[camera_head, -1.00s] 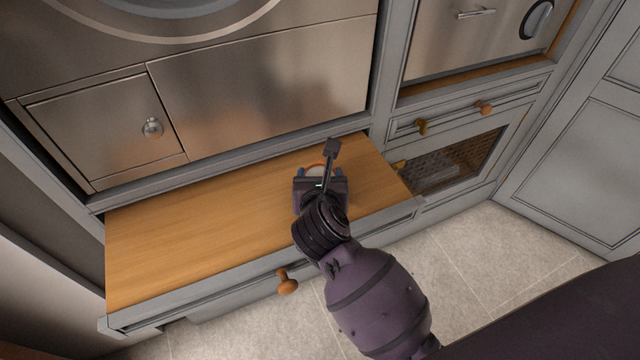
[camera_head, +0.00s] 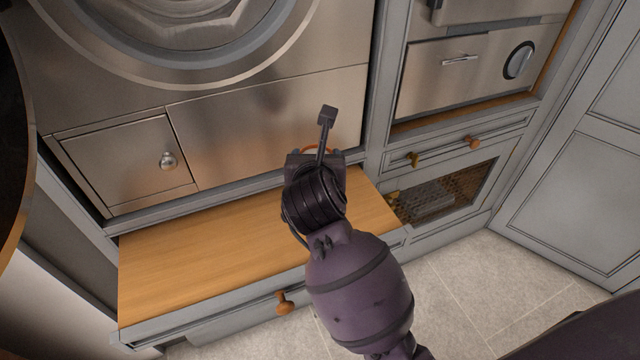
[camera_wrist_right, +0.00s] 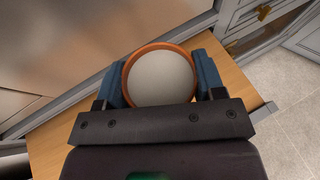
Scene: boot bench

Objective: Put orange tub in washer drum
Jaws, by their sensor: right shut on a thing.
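The orange tub (camera_wrist_right: 124,77) sits between the two blue fingers of my right gripper (camera_wrist_right: 160,80) in the right wrist view. It has an orange rim and a pale round top or inside. My right gripper is shut on it. In the head view only a sliver of the orange rim (camera_head: 318,148) shows past my right gripper (camera_head: 316,158), above the wooden bench board. The washer (camera_head: 265,115) stands behind, with its round door ring (camera_head: 205,82) at the top left, partly cut off. The drum inside is hard to make out. My left gripper is not in view.
The pulled-out wooden board (camera_head: 200,262) below the washer is bare. A small metal door with a round knob (camera_head: 168,160) is at the washer's lower left. Pale floor tiles (camera_head: 470,270) are in front.

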